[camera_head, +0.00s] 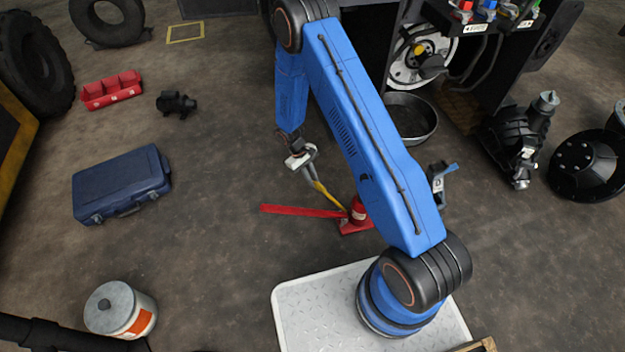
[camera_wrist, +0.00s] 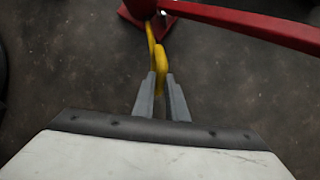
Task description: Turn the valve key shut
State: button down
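The yellow valve key (camera_head: 328,195) is a slim bent bar beside the red jack (camera_head: 357,212), with its far end by the jack's base. In the wrist view the valve key (camera_wrist: 160,55) has a looped near end that lies between my fingertips. My gripper (camera_head: 313,178) reaches down left of the jack. In the wrist view my gripper (camera_wrist: 161,82) has its two grey fingers close together, one on each side of the yellow bar, with little or no gap. The valve at the key's far end is too small to make out.
The jack's long red handle (camera_head: 290,210) sticks out left over the floor; it crosses the upper right of the wrist view (camera_wrist: 250,25). A blue toolbox (camera_head: 122,184) and a grey canister (camera_head: 121,308) stand left. A round pan (camera_head: 410,120) lies beyond my arm.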

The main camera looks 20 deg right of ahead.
jog(key=shift+m, duration=0.3)
jog(key=m, duration=0.1)
jog(key=m+t+h, duration=0.1)
jog(key=shift+s+a+m, duration=0.15)
jog(key=shift+a+m, duration=0.05)
jog(key=shift+m, duration=0.1)
jog(key=shift+s+a+f+m+t+h, duration=0.1)
jog(key=shift+m+t+h, duration=0.2)
jog(key=shift+m+h, duration=0.75)
jog(key=shift+w+a+f+m+t+h, duration=0.1)
jog(key=shift+m+t+h, duration=0.25)
jog(key=shift+m, duration=1.35)
jog(key=shift+s+a+f+m+t+h, duration=0.1)
jog(key=shift+m+t+h, duration=0.15)
jog(key=shift+m+h, duration=0.8)
jog(key=shift+m+y, duration=0.25)
jog(key=shift+m, duration=0.25)
jog(key=c, duration=1.8)
grip_release()
jog(key=shift+o, duration=0.2)
